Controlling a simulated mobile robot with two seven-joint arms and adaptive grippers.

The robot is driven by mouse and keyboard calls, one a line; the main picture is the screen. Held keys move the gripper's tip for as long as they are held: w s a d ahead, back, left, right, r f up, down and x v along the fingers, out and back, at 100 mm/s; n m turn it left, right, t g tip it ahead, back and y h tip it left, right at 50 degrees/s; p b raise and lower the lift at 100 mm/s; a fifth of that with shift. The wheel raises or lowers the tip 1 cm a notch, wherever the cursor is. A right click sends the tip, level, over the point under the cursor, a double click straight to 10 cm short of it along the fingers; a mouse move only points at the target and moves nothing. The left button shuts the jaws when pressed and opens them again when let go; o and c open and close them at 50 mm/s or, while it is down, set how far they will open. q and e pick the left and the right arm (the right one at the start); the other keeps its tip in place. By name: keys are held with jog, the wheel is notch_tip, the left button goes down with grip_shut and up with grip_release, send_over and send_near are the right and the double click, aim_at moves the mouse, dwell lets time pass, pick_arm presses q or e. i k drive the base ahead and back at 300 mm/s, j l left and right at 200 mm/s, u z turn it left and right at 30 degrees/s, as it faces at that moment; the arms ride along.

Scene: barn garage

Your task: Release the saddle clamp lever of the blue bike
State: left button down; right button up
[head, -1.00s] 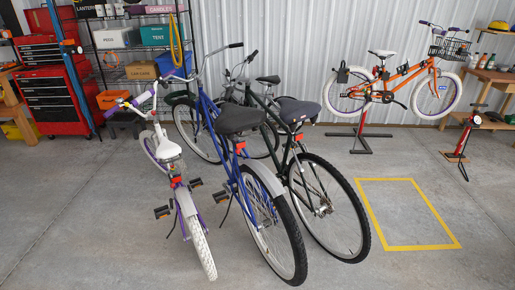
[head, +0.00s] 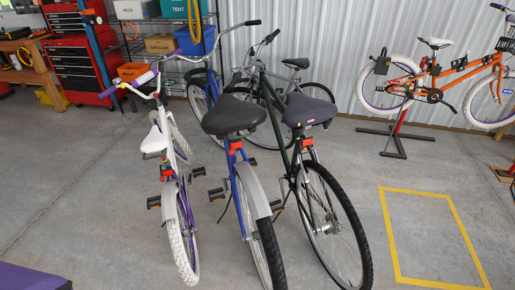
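The blue bike (head: 241,205) stands upright in the middle of the group, its rear wheel toward me. Its wide black saddle (head: 234,115) sits on top of the blue frame. A small red part (head: 235,147) shows on the bike just below the saddle. I cannot make out the saddle clamp lever or tell how it is set; the saddle hides much of that area. Neither of my grippers is in view.
A white and purple bike (head: 180,210) stands close on the left, a dark green bike (head: 334,225) close on the right. A yellow floor rectangle (head: 391,240) lies empty at right. A purple-topped object (head: 30,278) shows at lower left.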

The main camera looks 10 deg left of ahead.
aim_at(231, 151)
jog(key=i+l, duration=0.7)
jog(key=i+z, duration=0.05)
